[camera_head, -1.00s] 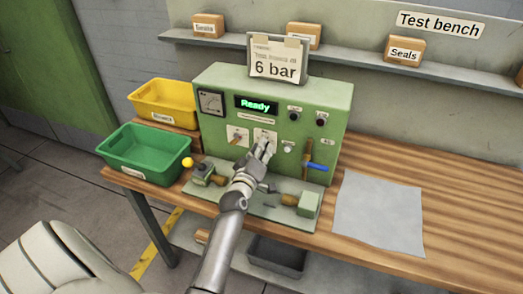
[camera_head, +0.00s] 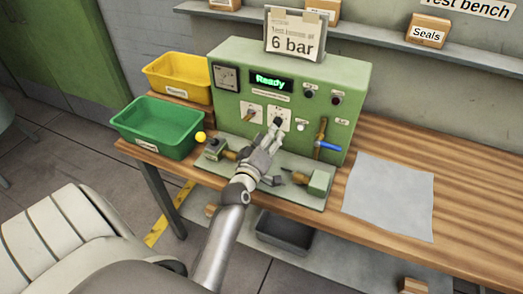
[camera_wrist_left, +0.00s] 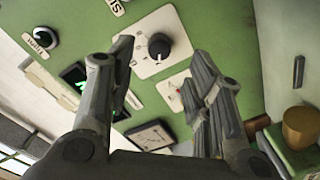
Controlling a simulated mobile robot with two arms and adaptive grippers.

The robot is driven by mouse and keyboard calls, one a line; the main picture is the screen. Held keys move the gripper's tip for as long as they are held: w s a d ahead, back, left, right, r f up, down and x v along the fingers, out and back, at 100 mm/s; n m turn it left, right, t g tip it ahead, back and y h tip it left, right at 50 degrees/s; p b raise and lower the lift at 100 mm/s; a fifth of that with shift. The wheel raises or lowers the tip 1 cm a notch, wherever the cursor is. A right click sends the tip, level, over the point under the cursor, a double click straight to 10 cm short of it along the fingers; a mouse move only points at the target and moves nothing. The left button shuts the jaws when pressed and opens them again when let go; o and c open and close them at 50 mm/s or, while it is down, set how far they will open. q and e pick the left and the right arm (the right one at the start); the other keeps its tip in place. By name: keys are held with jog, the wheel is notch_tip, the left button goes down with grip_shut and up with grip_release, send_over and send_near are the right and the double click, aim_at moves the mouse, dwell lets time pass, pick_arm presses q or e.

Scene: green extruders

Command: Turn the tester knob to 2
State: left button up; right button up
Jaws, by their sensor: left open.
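The tester (camera_head: 355,95) is a green box with a lit "Ready" display. Its black round knob (camera_head: 278,123) sits on a white plate in the middle of the front panel. In the left wrist view the knob (camera_wrist_left: 159,46) shows between the fingertips, on its white dial plate; the dial marks are too small to read. My left gripper (camera_head: 274,133) is in front of and just below the knob. In the left wrist view it (camera_wrist_left: 161,58) is open, fingers apart, with nothing between them that it grips. My right gripper is not in view.
A small switch with a red mark (camera_wrist_left: 177,91) lies beside the knob plate. A blue-handled lever (camera_head: 327,146) is right of the knob. Fittings stand on the tester's base below. A green bin (camera_head: 158,128) and a yellow bin (camera_head: 178,77) are left. A grey sheet (camera_head: 390,197) lies right.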

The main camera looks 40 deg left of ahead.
pick_arm(q)
jog(key=v, duration=0.6)
jog(key=shift+s, duration=0.2)
jog(key=shift+d, duration=0.1)
